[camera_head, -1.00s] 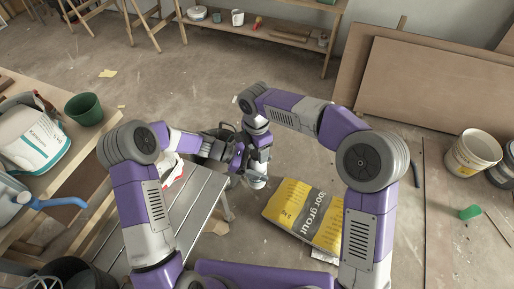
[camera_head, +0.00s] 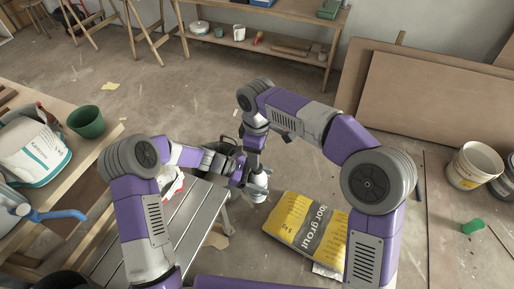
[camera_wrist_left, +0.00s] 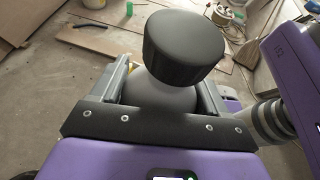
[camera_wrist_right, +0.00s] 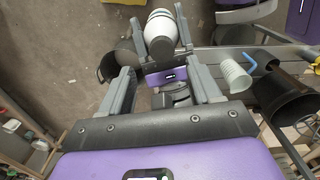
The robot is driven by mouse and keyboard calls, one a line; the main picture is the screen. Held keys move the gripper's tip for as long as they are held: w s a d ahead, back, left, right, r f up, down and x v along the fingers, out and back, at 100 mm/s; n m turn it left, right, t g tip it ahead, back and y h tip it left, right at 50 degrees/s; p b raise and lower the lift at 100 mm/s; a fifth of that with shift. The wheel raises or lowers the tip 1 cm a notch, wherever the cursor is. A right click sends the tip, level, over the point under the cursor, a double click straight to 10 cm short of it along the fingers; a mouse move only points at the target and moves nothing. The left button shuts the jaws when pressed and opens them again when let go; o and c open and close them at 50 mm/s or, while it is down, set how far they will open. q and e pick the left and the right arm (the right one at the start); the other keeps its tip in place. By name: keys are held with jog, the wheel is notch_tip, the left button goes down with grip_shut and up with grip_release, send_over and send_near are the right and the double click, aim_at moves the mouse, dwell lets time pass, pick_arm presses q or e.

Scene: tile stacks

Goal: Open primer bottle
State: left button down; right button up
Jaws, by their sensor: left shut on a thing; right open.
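The primer bottle shows as a pale, rounded body (camera_head: 258,188) low between my arms in the head view. My left gripper (camera_head: 241,176) is shut on it. In the left wrist view, the grey bottle (camera_wrist_left: 158,97) sits between the fingers, and a wide black cap (camera_wrist_left: 183,48) shows over it, offset to the right; I cannot tell whether it is seated. In the right wrist view, the white and grey bottle (camera_wrist_right: 161,30) is beyond the open, empty fingers of my right gripper (camera_wrist_right: 163,88). The right gripper's tips are unclear in the head view.
A grey slatted bench (camera_head: 172,232) stands left of the grippers. A yellow grout bag (camera_head: 308,228) lies on the floor at right. A dark bucket (camera_wrist_right: 118,62) and a white ribbed cup (camera_wrist_right: 236,74) show in the right wrist view. A workbench with a green pot (camera_head: 86,121) is at far left.

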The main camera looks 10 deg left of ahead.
jog(key=m, duration=0.3)
jog(key=r+m, duration=0.1)
jog(key=m, duration=0.1)
jog(key=shift+s+m, duration=0.1)
jog(key=shift+m, duration=0.3)
jog(key=m, duration=0.4)
jog(key=shift+s+r, duration=0.1)
jog(key=shift+r, duration=0.25)
jog(key=shift+f, duration=0.1)
send_over(257, 183)
jog(key=w, duration=0.3)
jog(key=f, duration=0.7)
jog(key=shift+s+a+f, duration=0.1)
jog(key=shift+s+f, duration=0.1)
jog(key=shift+f, duration=0.2)
jog(key=c, duration=1.1)
jog(key=shift+n, duration=1.3)
